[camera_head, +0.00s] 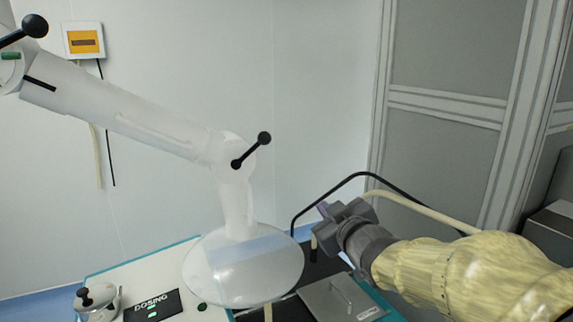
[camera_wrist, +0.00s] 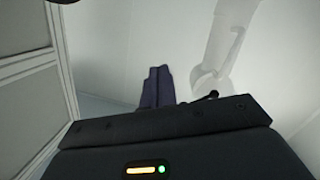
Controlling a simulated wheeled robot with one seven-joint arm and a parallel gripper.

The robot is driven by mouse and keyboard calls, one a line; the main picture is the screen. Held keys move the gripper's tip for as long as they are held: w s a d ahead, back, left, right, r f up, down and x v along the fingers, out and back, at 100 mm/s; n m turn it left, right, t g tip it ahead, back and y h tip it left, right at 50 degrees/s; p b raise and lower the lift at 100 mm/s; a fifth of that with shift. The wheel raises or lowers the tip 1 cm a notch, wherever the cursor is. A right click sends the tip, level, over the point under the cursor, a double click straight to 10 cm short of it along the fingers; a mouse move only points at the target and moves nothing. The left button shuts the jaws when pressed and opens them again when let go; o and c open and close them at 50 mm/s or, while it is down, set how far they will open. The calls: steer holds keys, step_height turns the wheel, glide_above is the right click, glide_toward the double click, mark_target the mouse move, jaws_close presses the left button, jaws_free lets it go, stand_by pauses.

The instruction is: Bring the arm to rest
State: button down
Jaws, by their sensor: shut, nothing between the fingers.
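My gripper (camera_head: 322,209) shows right of centre in the head view, at the end of my yellowish arm (camera_head: 440,270), which reaches in from the lower right. It is above the bench, to the right of the white extraction hood. In the wrist view my gripper's two dark fingers (camera_wrist: 157,87) lie side by side and touch. They are shut with nothing between them.
A white jointed extraction arm with a clear round hood (camera_head: 243,285) hangs over the bench at left. A steel pot (camera_head: 98,300) and a "DOSING" label (camera_head: 152,305) are on the bench. A metal lid (camera_head: 340,298) lies below my wrist. Grey panels (camera_head: 445,140) stand behind.

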steer(key=s+d+f+m+g+h+p, duration=0.2)
steer(key=s+d+f+m+g+h, duration=0.15)
steer(key=f, duration=0.35)
steer(key=s+d+f+m+g+h+p, duration=0.25)
steer(key=s+f+g, duration=0.2)
steer(key=f, duration=0.25)
steer(key=s+f+m+g+p, duration=0.1)
steer(key=s+f+g, duration=0.4)
steer(key=s, duration=0.7)
steer(key=shift+d+f+m+y+p, duration=0.3)
steer(key=shift+d+m+y+p, duration=0.1)
steer(key=shift+m, duration=0.5)
steer(key=shift+w+d, duration=0.1)
